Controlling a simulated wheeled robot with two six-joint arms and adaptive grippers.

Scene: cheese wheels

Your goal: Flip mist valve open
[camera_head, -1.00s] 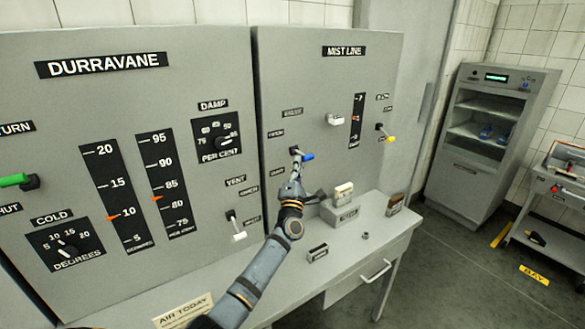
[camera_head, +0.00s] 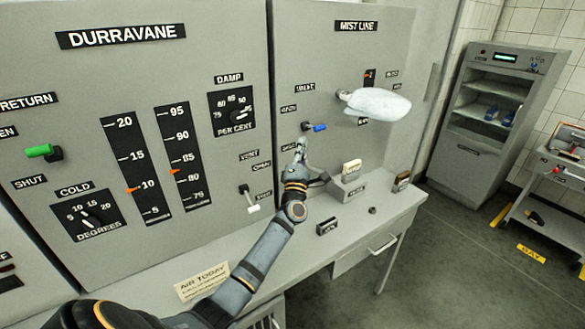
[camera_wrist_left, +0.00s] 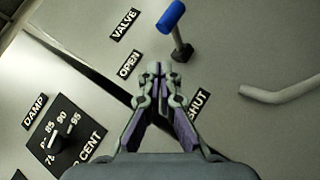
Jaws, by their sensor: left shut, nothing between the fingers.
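The mist valve is a lever with a blue handle (camera_head: 319,127) on the mist line panel (camera_head: 357,62). In the left wrist view the blue handle (camera_wrist_left: 172,15) stands at the top, its stem tilted up on the OPEN side (camera_wrist_left: 129,63), away from the SHUT label (camera_wrist_left: 199,104). My left gripper (camera_head: 300,146) is just below the lever, apart from it. In the left wrist view its fingers (camera_wrist_left: 156,72) are shut and empty. A white plume (camera_head: 378,103) comes from a nozzle (camera_head: 343,95) right of the lever. My right gripper is not in view.
The Durravane panel (camera_head: 122,36) stands to the left, with a green-handled lever (camera_head: 39,150) and a white-handled one (camera_head: 253,209). A grey desk (camera_head: 310,255) runs below, with small blocks on it. A cabinet (camera_head: 470,150) stands at the right.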

